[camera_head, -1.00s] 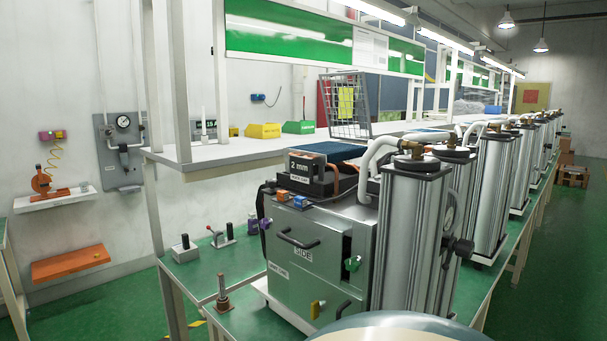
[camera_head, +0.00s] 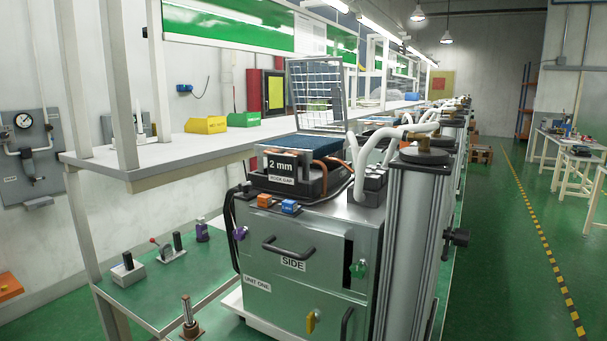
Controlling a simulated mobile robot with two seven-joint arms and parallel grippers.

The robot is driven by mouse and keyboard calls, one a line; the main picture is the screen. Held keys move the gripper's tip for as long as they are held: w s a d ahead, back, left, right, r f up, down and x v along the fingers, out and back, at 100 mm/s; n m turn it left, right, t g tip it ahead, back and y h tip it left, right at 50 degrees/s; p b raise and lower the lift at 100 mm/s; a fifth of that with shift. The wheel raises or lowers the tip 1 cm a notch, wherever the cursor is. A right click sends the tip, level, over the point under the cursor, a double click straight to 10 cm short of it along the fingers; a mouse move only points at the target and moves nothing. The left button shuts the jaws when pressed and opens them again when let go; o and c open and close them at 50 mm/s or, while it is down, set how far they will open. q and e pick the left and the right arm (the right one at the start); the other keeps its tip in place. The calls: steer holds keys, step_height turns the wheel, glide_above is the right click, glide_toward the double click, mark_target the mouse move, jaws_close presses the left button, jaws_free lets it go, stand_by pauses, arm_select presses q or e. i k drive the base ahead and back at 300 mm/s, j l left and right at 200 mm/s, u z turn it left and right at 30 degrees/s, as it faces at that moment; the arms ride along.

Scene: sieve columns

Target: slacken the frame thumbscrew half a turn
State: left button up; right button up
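A black knob (camera_head: 460,237) sticks out to the right of the tall silver column (camera_head: 408,240). I cannot tell which of these is the frame thumbscrew. Neither of my grippers is in view.
A 2 mm box (camera_head: 283,166) sits on top of the cabinet. White hoses (camera_head: 362,165) run to the column. The aisle floor (camera_head: 500,270) at right is clear.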

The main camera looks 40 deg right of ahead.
mark_target(245, 187)
steer(key=i+j+z, duration=0.1)
steer(key=z, duration=0.4)
steer(key=i+j+z, duration=0.2)
steer(key=z, duration=0.3)
steer(key=i+j+z, duration=0.15)
steer(key=z, duration=0.35)
